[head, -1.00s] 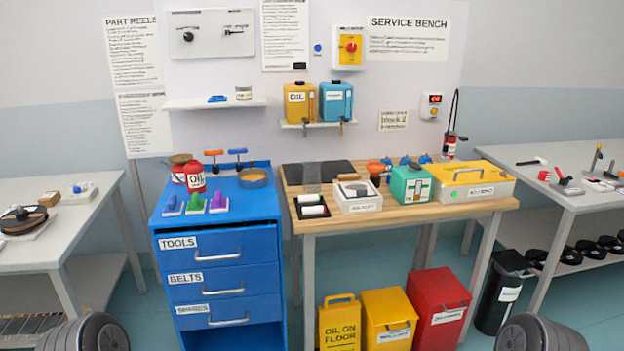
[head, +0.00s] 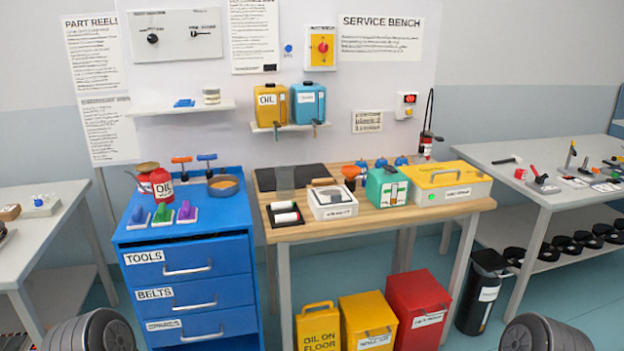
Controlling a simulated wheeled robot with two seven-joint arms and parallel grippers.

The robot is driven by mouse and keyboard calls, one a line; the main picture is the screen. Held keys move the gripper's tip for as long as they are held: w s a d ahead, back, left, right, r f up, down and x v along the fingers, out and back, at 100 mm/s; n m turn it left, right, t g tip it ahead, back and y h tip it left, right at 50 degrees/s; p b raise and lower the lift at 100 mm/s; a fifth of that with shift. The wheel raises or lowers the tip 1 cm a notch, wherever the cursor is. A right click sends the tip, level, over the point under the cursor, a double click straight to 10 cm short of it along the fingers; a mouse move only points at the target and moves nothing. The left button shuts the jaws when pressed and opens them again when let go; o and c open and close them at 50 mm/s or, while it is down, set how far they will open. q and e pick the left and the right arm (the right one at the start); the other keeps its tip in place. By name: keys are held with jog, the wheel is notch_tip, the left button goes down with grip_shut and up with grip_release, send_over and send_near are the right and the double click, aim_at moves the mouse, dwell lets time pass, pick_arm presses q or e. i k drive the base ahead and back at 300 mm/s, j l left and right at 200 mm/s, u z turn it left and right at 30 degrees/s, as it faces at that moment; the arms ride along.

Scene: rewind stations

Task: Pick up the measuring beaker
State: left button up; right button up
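A see-through grey vessel (head: 285,178), which looks like the measuring beaker, stands upright at the back left of the wooden service bench (head: 400,217). It is in front of a dark mat (head: 262,181) and behind a black tray with white rolls (head: 285,216). Its markings are too small to read. Neither of my grippers shows in the head view. Only dark rounded parts of my arms show at the bottom left and bottom right corners, far from the beaker.
Bins (head: 368,322) stand underneath.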

aim_at(285, 174)
jog(key=i+l+z, duration=0.1)
jog(key=i+z, duration=0.25)
jog(key=i, duration=0.15)
jog(key=i+z, duration=0.4)
jog(key=i, duration=0.05)
